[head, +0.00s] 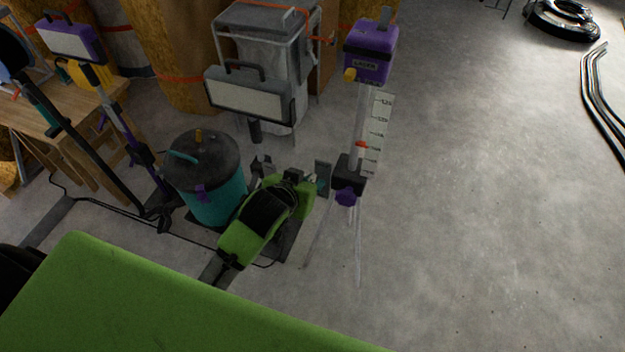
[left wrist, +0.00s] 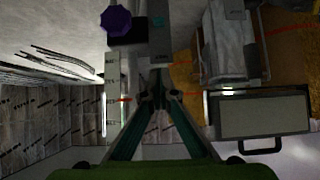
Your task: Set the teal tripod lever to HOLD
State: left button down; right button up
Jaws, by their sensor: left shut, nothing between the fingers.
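The tripod (head: 358,120) stands at centre, with a purple laser box on top, a dark clamp (head: 349,172) and a purple knob (head: 347,196). Left of the clamp is a small grey plate (head: 323,172) with a bit of teal on it, likely the lever; it also shows as a small teal patch in the left wrist view (left wrist: 158,20). Its setting and any HOLD label are too small to read. My left gripper (head: 311,183) is shut and empty, close to the plate's left side; touching cannot be told. My right gripper is not in view.
A teal drum (head: 213,195) with a dark lid stands left of my left arm. A work lamp (head: 250,95) stands behind it. A scale board (head: 378,130) is behind the tripod. A wooden bench (head: 110,95) is at left.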

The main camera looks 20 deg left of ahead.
pick_arm(q)
jog(key=x, duration=1)
jog(key=shift+w+f+b, duration=0.1)
jog(key=shift+f+b, duration=0.05)
jog(key=shift+b, duration=0.15)
jog(key=shift+s+f, duration=0.3)
jog(key=shift+f, duration=0.3)
jog(key=shift+s+f, duration=0.35)
jog(key=shift+f, duration=0.25)
jog(key=shift+s+f, duration=0.3)
jog(key=shift+f, duration=0.25)
jog(key=shift+a, duration=0.15)
